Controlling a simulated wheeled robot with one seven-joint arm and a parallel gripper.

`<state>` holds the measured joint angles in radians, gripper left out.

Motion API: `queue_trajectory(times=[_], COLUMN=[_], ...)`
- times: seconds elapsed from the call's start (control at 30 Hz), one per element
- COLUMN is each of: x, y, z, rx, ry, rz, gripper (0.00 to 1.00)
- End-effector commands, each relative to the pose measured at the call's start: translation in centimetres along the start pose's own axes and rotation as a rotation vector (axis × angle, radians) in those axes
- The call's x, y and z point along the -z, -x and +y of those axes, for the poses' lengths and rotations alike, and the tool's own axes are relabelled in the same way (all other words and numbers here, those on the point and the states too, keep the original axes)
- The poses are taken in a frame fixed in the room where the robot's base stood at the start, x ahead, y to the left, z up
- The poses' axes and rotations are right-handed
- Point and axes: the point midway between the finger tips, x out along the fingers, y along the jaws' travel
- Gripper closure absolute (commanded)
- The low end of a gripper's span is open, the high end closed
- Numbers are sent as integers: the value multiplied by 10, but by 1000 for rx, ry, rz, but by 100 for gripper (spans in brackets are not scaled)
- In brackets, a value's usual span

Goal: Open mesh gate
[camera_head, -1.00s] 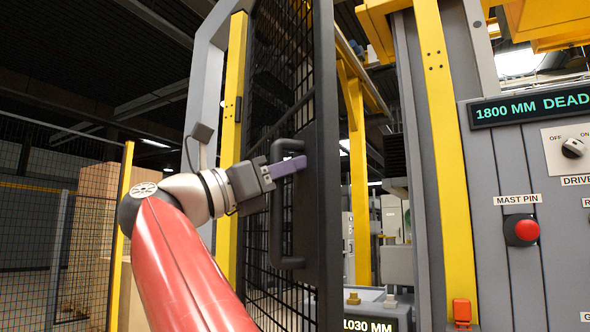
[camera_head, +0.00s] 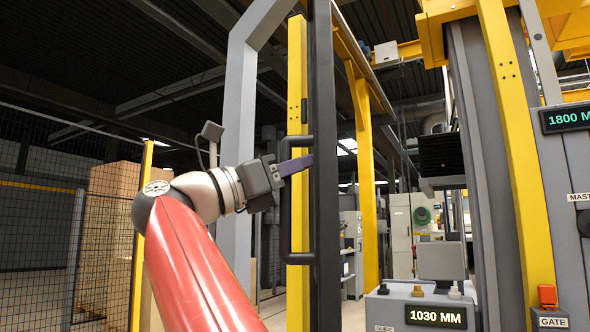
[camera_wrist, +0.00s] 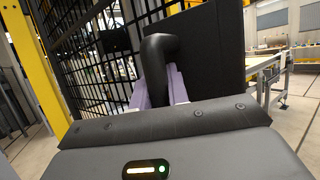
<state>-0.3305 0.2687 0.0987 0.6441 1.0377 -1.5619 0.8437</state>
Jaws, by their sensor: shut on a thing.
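The mesh gate (camera_head: 325,100) stands nearly edge-on in the head view, a dark frame beside a yellow post. Its black mesh (camera_wrist: 93,50) and flat dark frame plate (camera_wrist: 212,45) show in the wrist view. The gate's dark handle (camera_head: 285,225) is a tall bar on the gate's left side; it also shows in the wrist view (camera_wrist: 158,70). My gripper (camera_head: 296,166) is at the upper part of the handle, its purple fingers on either side of the bar in the wrist view (camera_wrist: 160,88). It is shut on the handle. The exact finger contact is partly hidden.
A grey pedestal (camera_head: 420,308) reading 1030 MM stands right of the gate, with a control panel (camera_head: 568,200) farther right. Yellow posts (camera_head: 298,110) flank the gate. A mesh fence (camera_head: 40,220) and stacked boxes (camera_head: 112,200) are at left.

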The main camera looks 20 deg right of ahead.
Motion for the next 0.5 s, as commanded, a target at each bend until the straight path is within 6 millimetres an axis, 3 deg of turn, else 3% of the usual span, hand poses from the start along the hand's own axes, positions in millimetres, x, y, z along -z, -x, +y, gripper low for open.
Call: queue_trajectory(times=[0.03,0.33,0.37,0.4,0.5], x=[-3,-4,-4,-3,-3], y=[-2,-2,-2,-2,-2], z=[-10,-10,-10,-10,-10], rx=[16,15,15,15,15], ry=[-14,-15,-15,-15,-14], rz=[5,5,5,5,4], gripper=[100,100,81,76,75])
